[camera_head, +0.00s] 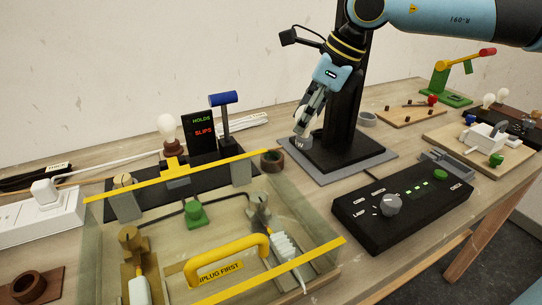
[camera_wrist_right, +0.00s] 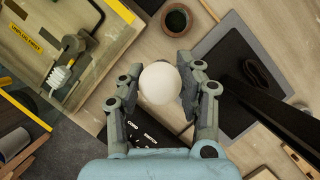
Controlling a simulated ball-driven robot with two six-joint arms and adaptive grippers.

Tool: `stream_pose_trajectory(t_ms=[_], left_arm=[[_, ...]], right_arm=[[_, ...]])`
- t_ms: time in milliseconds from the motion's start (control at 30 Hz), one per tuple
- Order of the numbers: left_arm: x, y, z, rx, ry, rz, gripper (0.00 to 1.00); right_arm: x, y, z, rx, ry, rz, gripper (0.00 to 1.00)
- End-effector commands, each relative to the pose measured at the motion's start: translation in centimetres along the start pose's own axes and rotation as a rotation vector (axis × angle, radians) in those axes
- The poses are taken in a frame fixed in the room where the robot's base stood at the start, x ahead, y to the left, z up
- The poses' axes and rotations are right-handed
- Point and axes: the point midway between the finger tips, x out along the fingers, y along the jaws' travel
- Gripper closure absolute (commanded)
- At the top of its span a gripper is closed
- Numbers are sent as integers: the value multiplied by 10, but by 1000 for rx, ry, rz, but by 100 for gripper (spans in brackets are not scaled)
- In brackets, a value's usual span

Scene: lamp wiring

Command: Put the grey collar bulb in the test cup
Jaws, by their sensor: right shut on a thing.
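My right gripper (camera_head: 306,134) reaches down from the upper right, in front of a black column. Its fingers are shut on a bulb with a round white globe, plain in the wrist view (camera_wrist_right: 160,83). In the head view a small grey end marked W (camera_head: 301,143) shows at the fingertips, above the grey-edged base pad. The bulb's collar colour is hard to make out. A brown round cup (camera_head: 272,160) sits left of the gripper, and shows in the wrist view (camera_wrist_right: 178,18). My left gripper is not in view.
The black column (camera_head: 345,90) stands close to the gripper. A black control box (camera_head: 403,205) with a grey knob lies in front. A clear-walled tray with a yellow handle (camera_head: 226,262) fills the front left. Another bulb (camera_head: 167,127) stands on a brown holder at the back left.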

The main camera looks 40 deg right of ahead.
Motion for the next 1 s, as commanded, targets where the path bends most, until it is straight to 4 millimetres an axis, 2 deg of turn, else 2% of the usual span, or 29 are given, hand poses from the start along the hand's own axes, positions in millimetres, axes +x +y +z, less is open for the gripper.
stream_pose_trajectory(t_ms=[100, 567, 733, 900, 1000], left_arm=[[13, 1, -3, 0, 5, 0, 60], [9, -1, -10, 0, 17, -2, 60], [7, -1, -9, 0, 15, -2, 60], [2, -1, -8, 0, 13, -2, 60], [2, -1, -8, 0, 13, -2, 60]], right_arm=[[14, -2, 13, 1, -12, 10, 98], [68, -29, 52, -1, -3, 6, 99], [80, -30, 50, -2, 3, 7, 99], [103, -29, 40, 0, 3, 8, 99], [110, -30, 37, -3, 2, 5, 99]])
